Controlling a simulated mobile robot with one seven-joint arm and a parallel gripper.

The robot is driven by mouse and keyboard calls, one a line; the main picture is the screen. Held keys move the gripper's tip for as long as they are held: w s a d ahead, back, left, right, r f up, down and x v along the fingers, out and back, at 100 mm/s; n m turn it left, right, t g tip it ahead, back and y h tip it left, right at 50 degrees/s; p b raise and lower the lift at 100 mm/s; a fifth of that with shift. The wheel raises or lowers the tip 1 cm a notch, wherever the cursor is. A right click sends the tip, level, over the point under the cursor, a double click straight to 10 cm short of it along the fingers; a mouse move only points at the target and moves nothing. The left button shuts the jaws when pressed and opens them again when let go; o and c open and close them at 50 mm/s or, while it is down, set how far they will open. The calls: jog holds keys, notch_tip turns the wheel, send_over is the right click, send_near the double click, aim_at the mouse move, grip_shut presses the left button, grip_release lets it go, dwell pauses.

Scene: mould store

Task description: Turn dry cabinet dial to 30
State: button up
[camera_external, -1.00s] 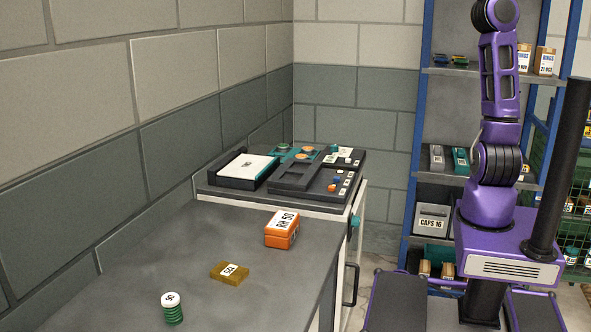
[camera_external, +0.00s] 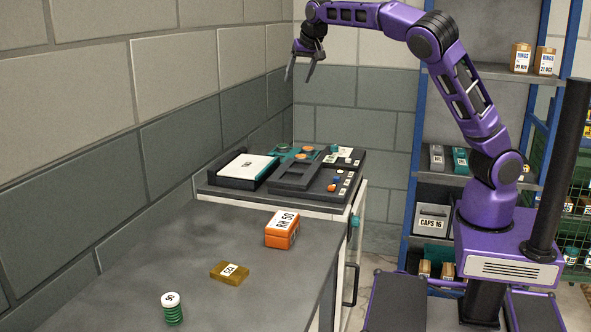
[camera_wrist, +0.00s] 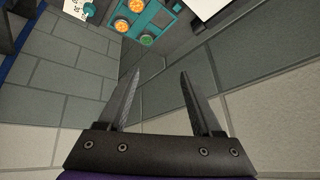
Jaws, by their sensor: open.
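A teal knob (camera_external: 354,221), which looks like the dial, sticks out from the front of the white cabinet (camera_external: 343,250). It is seen nearly edge-on, so its setting cannot be read. The cabinet's black handle (camera_external: 350,285) is below it. My gripper (camera_external: 298,76) is open and empty, high above the back of the counter near the wall corner, well above and left of the knob. In the wrist view my gripper (camera_wrist: 160,72) shows two spread fingers with nothing between them. I cannot make out the front knob in that view.
On the cabinet top are a dark tray (camera_external: 290,180) with small parts and a white pad (camera_external: 248,167). An orange box (camera_external: 282,230), an amber block (camera_external: 229,272) and green rings (camera_external: 173,313) stand on the counter. Blue-framed shelves (camera_external: 412,180) are behind.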

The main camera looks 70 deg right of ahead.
jog(key=s+d+f+m+g, duration=0.4)
jog(key=s+d+f+m, duration=0.2)
jog(key=s+d+f, duration=0.4)
jog(key=b, duration=0.3)
send_near(334, 146)
jog(key=x, duration=0.8)
jog(key=shift+f, duration=0.25)
grip_shut()
